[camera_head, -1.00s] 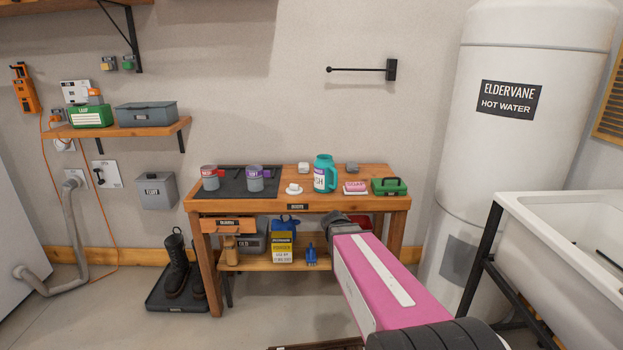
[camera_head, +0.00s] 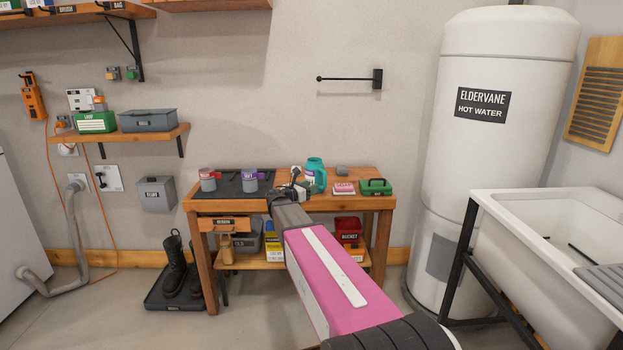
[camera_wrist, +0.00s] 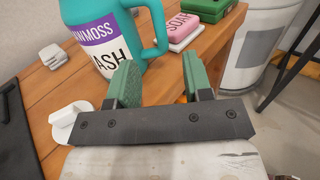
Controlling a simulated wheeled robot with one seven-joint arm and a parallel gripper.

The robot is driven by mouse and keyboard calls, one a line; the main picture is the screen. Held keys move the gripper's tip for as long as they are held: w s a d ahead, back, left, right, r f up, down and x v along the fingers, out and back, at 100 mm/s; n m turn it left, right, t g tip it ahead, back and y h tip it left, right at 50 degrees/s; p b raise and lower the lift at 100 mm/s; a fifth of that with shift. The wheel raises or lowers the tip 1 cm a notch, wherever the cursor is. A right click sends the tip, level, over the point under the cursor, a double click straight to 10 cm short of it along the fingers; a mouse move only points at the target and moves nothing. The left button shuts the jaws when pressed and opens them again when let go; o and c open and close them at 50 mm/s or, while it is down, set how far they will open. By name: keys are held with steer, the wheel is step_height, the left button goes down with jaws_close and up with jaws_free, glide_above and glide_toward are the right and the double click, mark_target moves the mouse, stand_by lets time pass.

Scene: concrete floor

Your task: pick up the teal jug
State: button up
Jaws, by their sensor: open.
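The teal jug (camera_head: 316,172) stands upright on the wooden workbench (camera_head: 341,204), with a handle on its right side. In the wrist view the jug (camera_wrist: 89,14) shows at the upper left, with a purple and white label. My gripper (camera_wrist: 163,82) is open, its two green-padded fingers apart with nothing between them. The left finger overlaps the lower right of the jug in the picture; whether it touches cannot be told. In the head view my gripper (camera_head: 298,180) is small, just left of the jug, and partly covers it.
A small white object (camera_wrist: 65,118) lies near my left finger. Two cans, one red-topped (camera_head: 208,178) and one purple-topped (camera_head: 249,179), stand on a dark mat. A sink (camera_head: 500,214) is at the right.

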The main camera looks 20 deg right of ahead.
mark_target(324, 181)
steer(key=x, duration=0.9)
steer(key=shift+w+d, duration=0.1)
jaws_close()
